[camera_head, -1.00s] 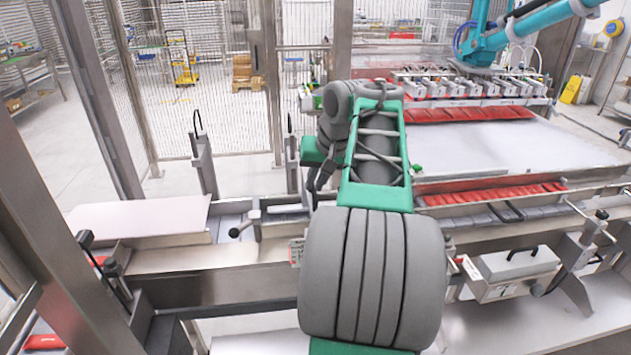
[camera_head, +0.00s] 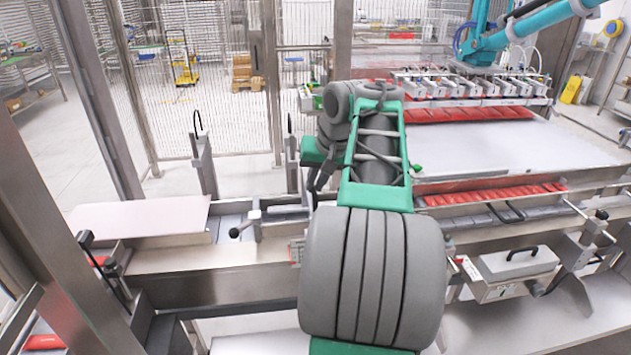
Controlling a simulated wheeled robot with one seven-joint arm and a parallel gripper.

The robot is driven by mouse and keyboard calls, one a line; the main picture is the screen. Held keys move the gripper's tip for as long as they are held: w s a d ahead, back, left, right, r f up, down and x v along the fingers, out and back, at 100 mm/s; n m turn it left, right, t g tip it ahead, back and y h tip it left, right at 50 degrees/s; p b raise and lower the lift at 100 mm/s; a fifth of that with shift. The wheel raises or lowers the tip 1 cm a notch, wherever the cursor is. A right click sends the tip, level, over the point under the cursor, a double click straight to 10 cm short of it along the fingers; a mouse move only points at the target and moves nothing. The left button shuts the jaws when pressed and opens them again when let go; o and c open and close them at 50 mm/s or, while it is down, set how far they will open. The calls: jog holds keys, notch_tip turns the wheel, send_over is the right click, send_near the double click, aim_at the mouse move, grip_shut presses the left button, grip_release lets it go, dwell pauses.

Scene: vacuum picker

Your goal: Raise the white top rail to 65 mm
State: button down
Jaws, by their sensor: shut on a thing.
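My gripper (camera_head: 314,188) is dark grey and points down beside the left of my green and grey arm. It is shut on a part of the machine just above the front conveyor frame; my fingers and arm mostly hide that part. A pale rail (camera_head: 283,213) runs left from my gripper toward an upright clamp post. This may be the white top rail, but I cannot tell for sure. A lever with a black ball knob (camera_head: 235,232) sticks out left of the post. I can read no height scale.
Two metal posts with black loop handles stand behind the rail, one at left (camera_head: 203,160) and one near my gripper (camera_head: 291,160). A pale plate (camera_head: 140,217) lies at left. A teal robot arm (camera_head: 545,22) and a row of suction heads (camera_head: 465,85) are at the back right.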

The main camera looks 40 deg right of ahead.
notch_tip(320, 180, up, 5)
jog(key=p, duration=0.4)
jog(key=shift+r+p, duration=0.2)
jog(key=shift+p, duration=0.15)
jog(key=shift+w+d+f, duration=0.1)
jog(key=c, duration=1.6)
grip_release()
jog(key=shift+o, duration=0.6)
jog(key=shift+f, duration=0.1)
jog(key=p+v, duration=0.2)
jog(key=v, duration=0.6)
